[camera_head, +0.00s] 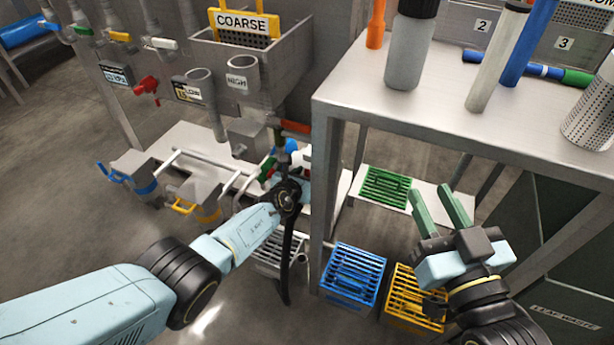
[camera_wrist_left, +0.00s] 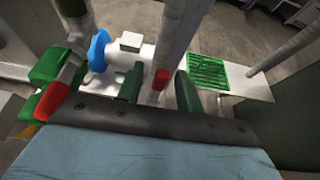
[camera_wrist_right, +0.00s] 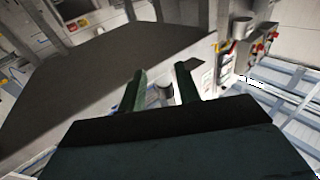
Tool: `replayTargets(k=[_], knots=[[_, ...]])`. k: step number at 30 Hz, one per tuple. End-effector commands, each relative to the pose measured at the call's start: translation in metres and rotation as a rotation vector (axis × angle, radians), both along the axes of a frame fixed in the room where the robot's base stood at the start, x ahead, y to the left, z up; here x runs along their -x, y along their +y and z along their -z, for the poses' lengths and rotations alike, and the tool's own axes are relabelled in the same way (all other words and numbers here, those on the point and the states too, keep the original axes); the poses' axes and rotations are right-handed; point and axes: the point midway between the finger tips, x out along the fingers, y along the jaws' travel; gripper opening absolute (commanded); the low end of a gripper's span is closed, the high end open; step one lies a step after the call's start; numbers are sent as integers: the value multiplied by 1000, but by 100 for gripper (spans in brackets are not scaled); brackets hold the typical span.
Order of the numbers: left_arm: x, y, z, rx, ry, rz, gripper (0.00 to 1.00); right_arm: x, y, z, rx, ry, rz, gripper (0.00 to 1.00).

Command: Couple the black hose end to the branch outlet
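My left gripper (camera_head: 284,172) reaches in among the pipe fittings beside the bench leg. In the left wrist view its two green fingers (camera_wrist_left: 158,88) stand apart. A small red-tipped piece (camera_wrist_left: 161,78) shows between them; I cannot tell whether they touch it. The black hose (camera_head: 287,260) hangs down just below this wrist; its upper end is hidden. A white fitting with a blue wheel (camera_wrist_left: 100,50) is left of the fingers. I cannot tell which fitting is the branch outlet. My right gripper (camera_head: 442,208) is open and empty, in front of the bench; its fingers also show apart (camera_wrist_right: 162,88).
A steel bench (camera_head: 350,95) carries bottles and tubes. A blue crate (camera_head: 352,275) and a yellow crate (camera_head: 413,298) stand on the floor below. A green grate (camera_head: 386,188) lies on a low shelf. The sink labelled COARSE (camera_head: 285,70) is at the back.

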Motion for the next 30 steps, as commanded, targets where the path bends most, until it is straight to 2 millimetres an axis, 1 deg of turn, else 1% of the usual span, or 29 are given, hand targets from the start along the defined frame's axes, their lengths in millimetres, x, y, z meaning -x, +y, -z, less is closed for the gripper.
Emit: replayTargets(k=[4, 9, 14, 21, 27, 29, 30], knots=[[-3, -1, 3, 0, 1, 0, 36, 3, 3, -19, -37, -119, -8, 33], [-6, -3, 3, 0, 0, 1, 36, 6, 4, -34, -65, -206, -13, 33], [-7, -3, 3, 0, 0, 1, 36, 8, 5, -40, -76, -238, -15, 33], [-7, -3, 3, 0, 1, 1, 36, 8, 5, -40, -76, -240, -15, 33], [-7, -3, 3, 0, 1, 1, 10, 8, 5, -40, -76, -239, -15, 33], [-7, -3, 3, 0, 1, 1, 2, 8, 5, -40, -76, -239, -15, 33], [-7, -3, 3, 0, 1, 1, 0, 8, 5, -40, -75, -239, -15, 33]])
